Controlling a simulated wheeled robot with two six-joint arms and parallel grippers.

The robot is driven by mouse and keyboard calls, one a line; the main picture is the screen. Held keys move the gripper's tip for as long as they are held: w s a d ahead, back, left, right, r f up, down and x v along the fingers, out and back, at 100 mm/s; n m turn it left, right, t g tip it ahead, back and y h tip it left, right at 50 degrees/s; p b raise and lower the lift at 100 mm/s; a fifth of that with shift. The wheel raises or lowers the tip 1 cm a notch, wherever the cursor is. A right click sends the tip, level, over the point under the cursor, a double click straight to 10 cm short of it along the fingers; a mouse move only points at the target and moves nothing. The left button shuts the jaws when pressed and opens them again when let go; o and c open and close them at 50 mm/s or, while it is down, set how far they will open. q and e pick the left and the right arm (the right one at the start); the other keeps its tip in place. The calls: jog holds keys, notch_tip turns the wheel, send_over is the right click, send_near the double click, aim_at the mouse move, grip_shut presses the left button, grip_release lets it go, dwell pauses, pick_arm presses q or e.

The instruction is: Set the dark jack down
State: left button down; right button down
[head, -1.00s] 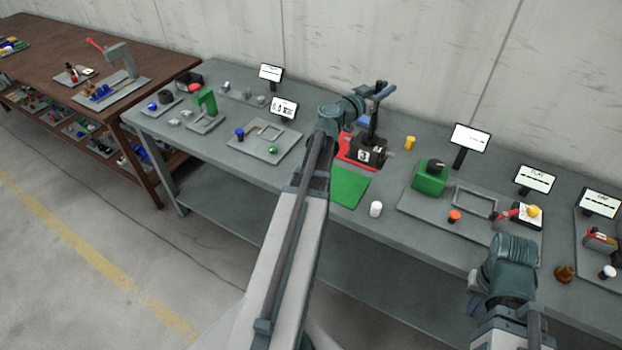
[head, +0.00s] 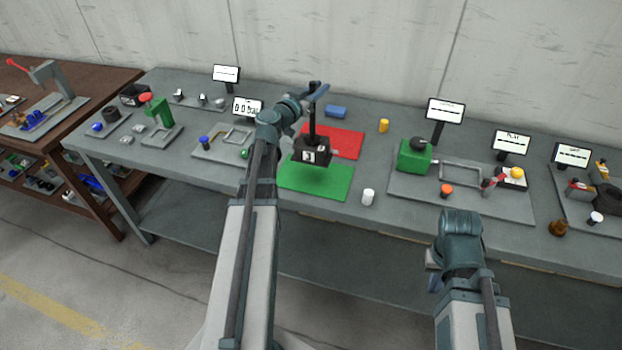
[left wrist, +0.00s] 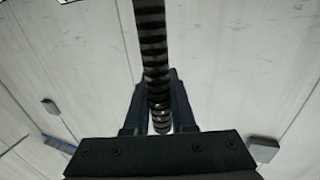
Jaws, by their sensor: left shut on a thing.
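The dark jack (head: 311,151), a black block with a white label reading 3 and a tall dark spindle, is upright over the back part of the green mat (head: 322,182), near the red mat (head: 345,143). A dark patch like a shadow lies below it; it looks slightly above the mat. My left gripper (head: 316,98) is shut on its spindle near the top. The left wrist view shows the ribbed spindle (left wrist: 154,60) between the fingers. My right gripper (head: 434,278) is low, in front of the table, mostly hidden by its arm; its jaw state is unclear.
A white cylinder (head: 368,197) stands right of the green mat. A yellow cylinder (head: 384,125) and a blue block (head: 336,112) lie behind. A plate with a green device (head: 414,156) is at right; a plate with small parts (head: 223,149) is at left.

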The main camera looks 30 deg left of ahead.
aim_at(312, 123)
pick_arm(q)
jog(key=f+b, duration=0.2)
jog(key=d+f+b, duration=0.1)
jog(key=f+b, duration=0.1)
jog(key=b, duration=0.1)
jog(key=shift+f, duration=0.3)
dwell(0.6)
notch_tip(312, 123, down, 4)
jog(key=b, duration=0.3)
jog(key=shift+b, duration=0.35)
jog(key=shift+r, duration=0.15)
jog(key=c, duration=0.8)
grip_release()
jog(key=shift+s, duration=0.1)
jog(key=shift+o, duration=0.3)
